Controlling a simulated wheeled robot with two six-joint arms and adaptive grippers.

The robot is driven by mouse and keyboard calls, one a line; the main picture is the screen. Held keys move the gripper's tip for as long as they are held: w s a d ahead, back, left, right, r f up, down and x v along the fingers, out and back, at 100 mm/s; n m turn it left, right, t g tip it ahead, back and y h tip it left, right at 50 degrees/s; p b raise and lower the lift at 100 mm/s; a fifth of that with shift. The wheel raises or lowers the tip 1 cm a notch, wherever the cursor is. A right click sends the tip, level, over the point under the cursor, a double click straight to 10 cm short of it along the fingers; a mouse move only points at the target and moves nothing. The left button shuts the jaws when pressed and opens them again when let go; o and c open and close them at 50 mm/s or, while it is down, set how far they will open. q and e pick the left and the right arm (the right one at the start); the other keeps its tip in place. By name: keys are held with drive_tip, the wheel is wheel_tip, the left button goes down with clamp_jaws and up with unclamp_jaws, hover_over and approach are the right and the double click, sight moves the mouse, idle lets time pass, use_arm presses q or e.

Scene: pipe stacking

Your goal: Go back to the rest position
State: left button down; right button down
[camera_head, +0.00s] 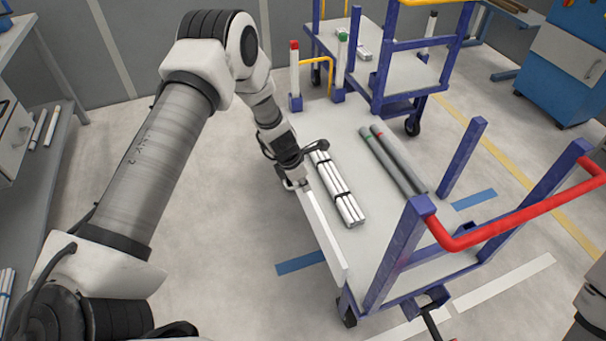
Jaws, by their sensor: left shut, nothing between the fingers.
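My left arm reaches in from the left over the near cart (385,220). My left gripper (294,183) is shut and empty, at the cart's left edge, by the upper end of a long white strip (322,232). I cannot tell whether it touches the strip. A bundle of white pipes (338,190) with dark bands lies on the cart just right of the gripper. Two grey pipes (398,160), one with a green mark and one with a red mark, lie further right. Only a piece of my right arm shows at the lower right edge; its gripper is out of view.
The near cart has blue posts and a red handle (520,215). A second blue cart (395,70) with yellow rails stands behind it. A grey shelf (50,150) stands at the left, a blue cabinet (565,60) at the back right. Floor left of the cart is clear.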

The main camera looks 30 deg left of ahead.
use_arm(q)
drive_tip(key=s+d+f+m+g+y, duration=0.1)
drive_tip(key=s+d+f+m+g, duration=0.2)
drive_tip(key=s, duration=0.9)
drive_tip(key=s+f+m+g+y, duration=0.15)
drive_tip(key=s+f+m, duration=0.3)
drive_tip(key=s, duration=0.75)
drive_tip(key=s+d+r+m+t, duration=0.1)
drive_tip(key=s+m, duration=0.4)
drive_tip(key=m, duration=0.5)
drive_tip(key=s+r+m+p, duration=0.1)
drive_tip(key=s+m, duration=0.3)
drive_tip(key=m, duration=0.6)
drive_tip(key=shift+s+d+r+t, duration=0.35)
drive_tip(key=shift+s+d+r, duration=0.05)
drive_tip(key=shift+r, duration=0.5)
